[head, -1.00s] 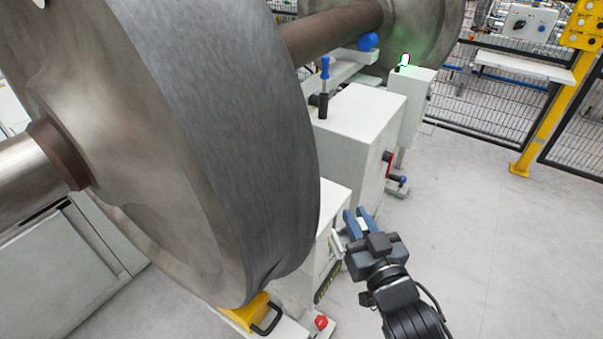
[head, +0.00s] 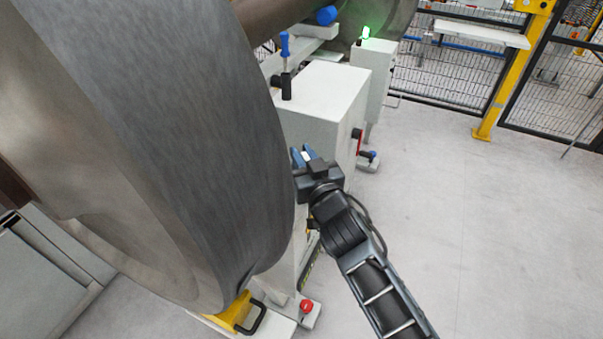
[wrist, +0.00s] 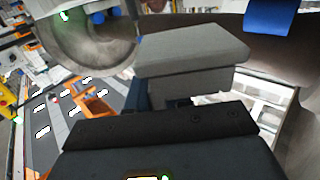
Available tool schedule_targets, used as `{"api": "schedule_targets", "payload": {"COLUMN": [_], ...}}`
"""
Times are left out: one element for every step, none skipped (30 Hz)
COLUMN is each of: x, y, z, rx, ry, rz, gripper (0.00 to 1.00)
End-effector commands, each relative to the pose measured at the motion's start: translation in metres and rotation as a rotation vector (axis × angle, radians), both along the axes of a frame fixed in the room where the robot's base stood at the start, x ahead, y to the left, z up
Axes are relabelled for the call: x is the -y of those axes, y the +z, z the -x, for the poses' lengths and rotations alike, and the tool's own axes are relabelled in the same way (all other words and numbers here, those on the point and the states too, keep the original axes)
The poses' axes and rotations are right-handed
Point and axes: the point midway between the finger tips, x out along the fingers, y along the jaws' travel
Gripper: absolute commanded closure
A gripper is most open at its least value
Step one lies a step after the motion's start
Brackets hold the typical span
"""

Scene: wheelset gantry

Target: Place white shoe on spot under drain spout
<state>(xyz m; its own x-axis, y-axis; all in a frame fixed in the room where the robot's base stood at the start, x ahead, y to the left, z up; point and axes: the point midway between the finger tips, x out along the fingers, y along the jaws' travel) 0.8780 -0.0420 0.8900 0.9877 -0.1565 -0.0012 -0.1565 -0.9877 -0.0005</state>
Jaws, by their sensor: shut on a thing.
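My gripper (head: 301,157) is in the middle of the head view, with its blue fingers pointing up beside the large wheel and in front of the white cabinet. It is shut on a pale grey-white block, which I take to be the white shoe (wrist: 195,50). In the wrist view the block has a wide flat top and a narrower lower part between the fingers. In the head view only a small pale bit of it shows. I cannot make out a drain spout or a marked spot under one in either view.
The large steel wheel (head: 180,130) fills the left. The white cabinet (head: 320,100) carries a blue-handled fitting (head: 285,50). A yellow block with a black handle (head: 235,312) sits under the wheel, near a red knob (head: 306,306). Open floor (head: 480,230) lies right, before a mesh fence.

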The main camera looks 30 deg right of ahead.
Motion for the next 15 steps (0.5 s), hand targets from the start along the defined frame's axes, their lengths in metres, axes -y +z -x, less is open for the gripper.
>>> {"api": "schedule_targets", "payload": {"x": [0.000, 0.000, 0.000, 0.000, 0.000, 0.001, 0.001, 0.001, 0.001, 0.000, 0.000, 0.000, 0.000, 0.000, 0.000], "y": [-0.002, -0.003, -0.007, -0.011, -0.016, -0.023, -0.028, -0.032, -0.037, -0.039, -0.041, -0.042, -0.043, -0.042, -0.042], "z": [-0.003, -0.004, -0.004, -0.004, -0.004, -0.004, -0.004, -0.004, -0.004, -0.004, -0.004, -0.004, -0.004, -0.004, -0.003], "rx": [0.001, 0.001, 0.000, -0.001, -0.001, -0.001, -0.001, -0.001, 0.000, 0.000, 0.000, 0.001, 0.001, 0.001, 0.001], "ry": [0.000, 0.000, -0.001, -0.001, -0.001, -0.001, -0.001, -0.001, -0.001, -0.001, -0.001, -0.001, 0.000, 0.000, 0.000], "rz": [0.000, 0.000, 0.001, 0.001, 0.001, 0.001, 0.001, 0.001, 0.001, 0.001, 0.001, 0.000, 0.000, 0.000, 0.000], "gripper": [1.00, 1.00, 1.00, 1.00, 1.00, 1.00, 1.00, 1.00, 1.00, 1.00, 1.00, 1.00, 1.00, 1.00, 1.00]}}
